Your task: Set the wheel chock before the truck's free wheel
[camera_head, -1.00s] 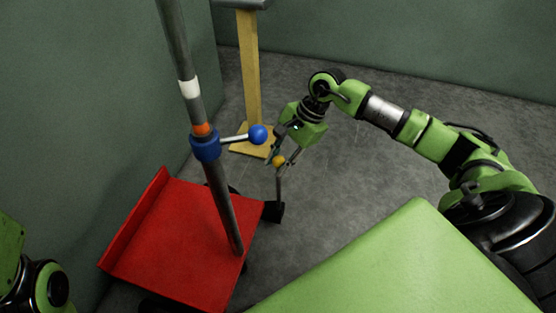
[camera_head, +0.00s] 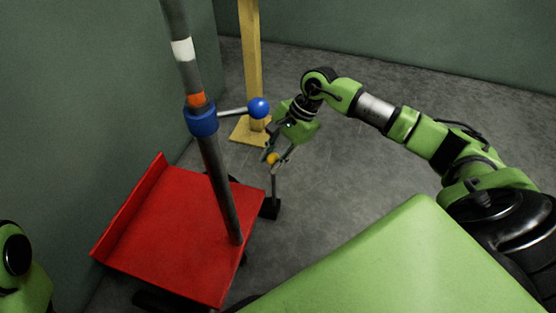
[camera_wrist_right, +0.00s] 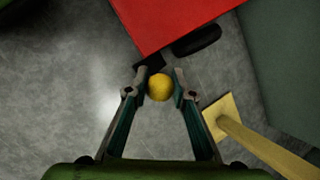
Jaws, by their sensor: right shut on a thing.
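The wheel chock is a small black block (camera_head: 269,209) with an upright rod and a yellow ball knob (camera_head: 272,160). My right gripper (camera_head: 273,156) is shut on the knob, which also shows between the fingers in the right wrist view (camera_wrist_right: 160,88). The block is beside the right edge of the red truck (camera_head: 180,240); I cannot tell whether it touches the floor. A dark wheel (camera_wrist_right: 197,40) shows at the truck's edge in the wrist view, a little apart from the block. My left gripper is out of view.
A grey pole (camera_head: 219,185) with a blue collar and a blue ball (camera_head: 258,108) on a side bar rises from the truck, close to my right gripper. A wooden post (camera_head: 250,65) stands behind. Green walls enclose the left and back. Grey floor (camera_head: 365,170) is clear at right.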

